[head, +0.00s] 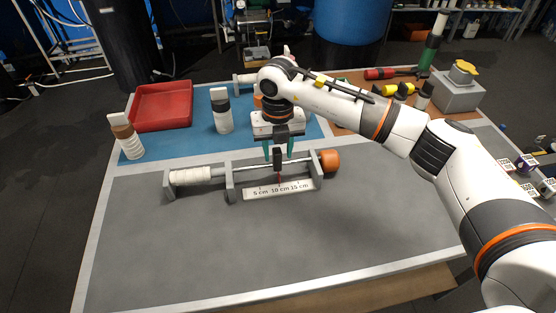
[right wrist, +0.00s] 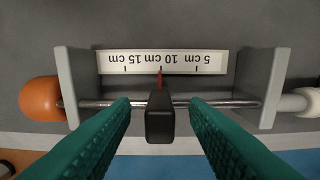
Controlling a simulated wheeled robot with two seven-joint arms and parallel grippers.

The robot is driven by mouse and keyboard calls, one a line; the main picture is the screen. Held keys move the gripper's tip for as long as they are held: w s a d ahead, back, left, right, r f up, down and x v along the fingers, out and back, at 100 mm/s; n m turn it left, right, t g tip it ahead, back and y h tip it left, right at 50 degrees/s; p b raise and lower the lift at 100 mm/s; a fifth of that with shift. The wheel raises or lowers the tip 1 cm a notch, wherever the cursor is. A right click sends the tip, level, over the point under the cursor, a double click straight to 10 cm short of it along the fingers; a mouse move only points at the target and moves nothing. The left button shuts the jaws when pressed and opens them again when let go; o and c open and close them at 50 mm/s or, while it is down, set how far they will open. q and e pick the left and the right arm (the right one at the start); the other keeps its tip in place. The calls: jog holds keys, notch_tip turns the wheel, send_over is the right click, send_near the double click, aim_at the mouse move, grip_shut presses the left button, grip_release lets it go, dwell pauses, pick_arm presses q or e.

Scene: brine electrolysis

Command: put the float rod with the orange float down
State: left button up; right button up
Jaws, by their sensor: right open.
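The float rod (right wrist: 92,104) is a thin metal rod with an orange float (head: 330,161) at one end and a white sleeve (head: 190,174) towards the other. It lies level across grey uprights (head: 229,181) of a rack, beside a white scale (head: 278,189) marked 5, 10 and 15 cm. My right gripper (head: 280,156) points down over the rod's middle. In the right wrist view its teal fingers (right wrist: 160,106) are spread apart on both sides of a black block (right wrist: 160,125) on the rod, with clear gaps. A red pointer shows at the scale. My left gripper is not in view.
A grey box with a yellow top (head: 458,92) stands back right. The grey table front (head: 270,250) is clear.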

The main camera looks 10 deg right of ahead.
notch_tip(320, 180, up, 8)
jog(key=shift+f+b, duration=0.1)
jog(key=shift+b, duration=0.4)
